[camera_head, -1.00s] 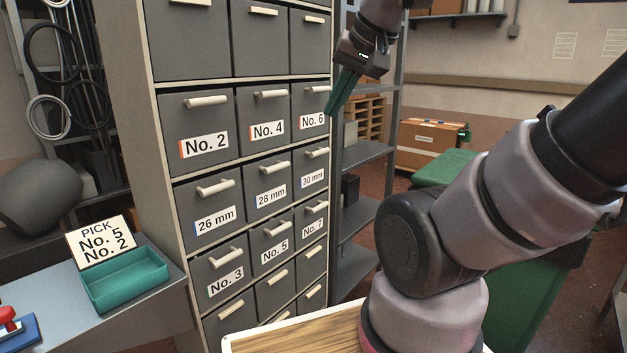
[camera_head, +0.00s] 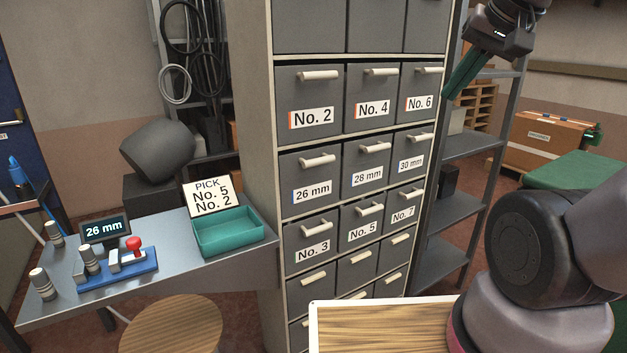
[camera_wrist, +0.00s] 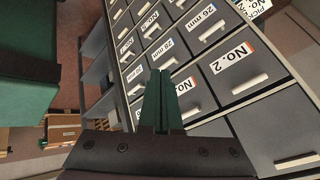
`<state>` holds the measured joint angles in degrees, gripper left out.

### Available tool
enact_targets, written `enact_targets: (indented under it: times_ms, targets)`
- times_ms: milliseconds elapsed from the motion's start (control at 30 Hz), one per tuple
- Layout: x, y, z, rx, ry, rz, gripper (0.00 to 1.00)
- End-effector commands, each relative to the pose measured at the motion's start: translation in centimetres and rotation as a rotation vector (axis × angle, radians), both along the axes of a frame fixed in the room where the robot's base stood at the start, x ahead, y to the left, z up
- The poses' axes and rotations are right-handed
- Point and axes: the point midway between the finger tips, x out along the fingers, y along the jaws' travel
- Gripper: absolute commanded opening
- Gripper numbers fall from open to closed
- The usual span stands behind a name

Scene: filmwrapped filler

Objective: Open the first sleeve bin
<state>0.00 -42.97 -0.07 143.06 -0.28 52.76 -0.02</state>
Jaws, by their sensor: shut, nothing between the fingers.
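The grey bin cabinet (camera_head: 270,180) stands in the middle of the head view, with its labelled bins closed. Bin No. 2 (camera_head: 311,90) is at the left of its row, beside No. 4 and No. 6. Bin No. 5 (camera_head: 361,250) is in the middle of a lower row, between No. 3 and No. 7. A card (camera_head: 208,196) reads "PICK No. 5 No. 2". My gripper (camera_head: 447,96) has green fingers, shut and empty, near the cabinet's right edge by No. 6. In the wrist view the fingers (camera_wrist: 160,75) point toward the cabinet front, apart from any handle.
A bench (camera_head: 180,256) at left holds a teal tray (camera_head: 228,242), a display (camera_head: 104,229) reading "26 mm" and a blue fixture with a red knob. A round stool (camera_head: 172,325) and a wooden top (camera_head: 385,330) stand in front. Metal shelving (camera_head: 470,205) is right of the cabinet.

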Motion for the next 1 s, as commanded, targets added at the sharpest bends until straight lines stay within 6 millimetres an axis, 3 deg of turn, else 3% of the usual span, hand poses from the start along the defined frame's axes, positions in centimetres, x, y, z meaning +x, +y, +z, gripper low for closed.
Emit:
enact_targets:
  times_ms: [133, 233, 467, 767, 1000]
  targets:
    - [0.0, 0.0, 0.0, 0.0, 0.0, 0.0, 0.0]
    - [0.1, 0.1, -0.1, 0.001, 0.008, 0.002, 0.37]
    - [2.6, 1.6, -2.0, 0.047, 0.176, 0.063, 0.37]
    - [7.9, 5.4, -6.5, 0.243, 0.494, 0.216, 0.37]
    - [12.6, 8.2, -10.5, 0.489, 0.674, 0.327, 0.37]
